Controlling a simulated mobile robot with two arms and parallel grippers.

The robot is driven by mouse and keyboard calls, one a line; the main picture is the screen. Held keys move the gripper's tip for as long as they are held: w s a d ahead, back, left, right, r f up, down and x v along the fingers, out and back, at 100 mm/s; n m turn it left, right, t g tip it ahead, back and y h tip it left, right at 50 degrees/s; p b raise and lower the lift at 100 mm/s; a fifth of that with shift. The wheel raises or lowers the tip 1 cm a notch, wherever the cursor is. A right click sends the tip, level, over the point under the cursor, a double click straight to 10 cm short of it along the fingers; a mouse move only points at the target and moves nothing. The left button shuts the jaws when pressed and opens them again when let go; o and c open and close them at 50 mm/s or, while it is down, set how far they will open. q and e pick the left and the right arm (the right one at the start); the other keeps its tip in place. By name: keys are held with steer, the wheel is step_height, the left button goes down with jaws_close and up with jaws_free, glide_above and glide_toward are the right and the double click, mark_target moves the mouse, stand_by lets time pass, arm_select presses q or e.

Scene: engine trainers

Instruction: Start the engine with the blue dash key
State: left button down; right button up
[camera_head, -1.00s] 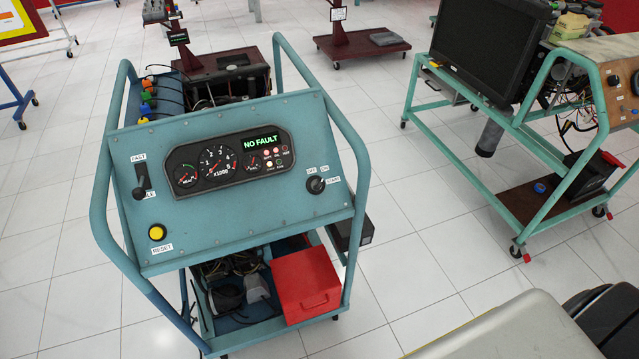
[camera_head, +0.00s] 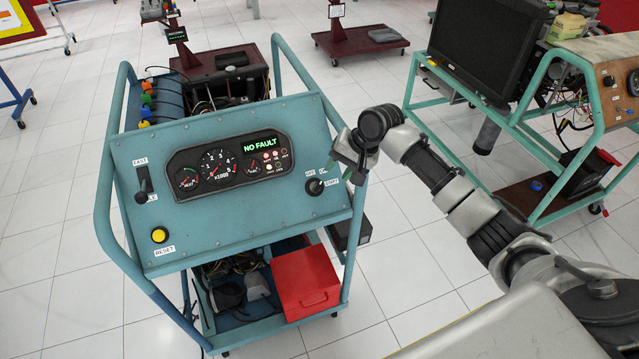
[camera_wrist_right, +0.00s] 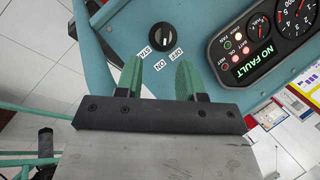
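The blue dash panel (camera_head: 215,215) on the wheeled engine trainer faces me. The black round dash key (camera_head: 314,187) is at its right end, by OFF, ON and START labels. In the right wrist view the key (camera_wrist_right: 160,34) shows whole, just beyond the fingertips and about between them. My right gripper (camera_head: 338,173) is just right of the key, by the panel's right edge. Its two green fingers (camera_wrist_right: 158,75) are apart with nothing between them, not touching the key. The dash display (camera_head: 260,144) reads NO FAULT. My left gripper is not in view.
The panel also bears a black lever (camera_head: 145,184) and a yellow reset button (camera_head: 159,235). The blue tube frame (camera_head: 352,215) rises close to the key's right. A red box (camera_head: 305,283) sits below. A green trainer with a monitor (camera_head: 487,45) stands at right.

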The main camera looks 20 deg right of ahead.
mark_target(319, 185)
steer(key=x, duration=0.6)
steer(key=p+x, duration=0.1)
steer(key=x, duration=0.2)
steer(key=shift+w+a, duration=0.35)
jaws_close()
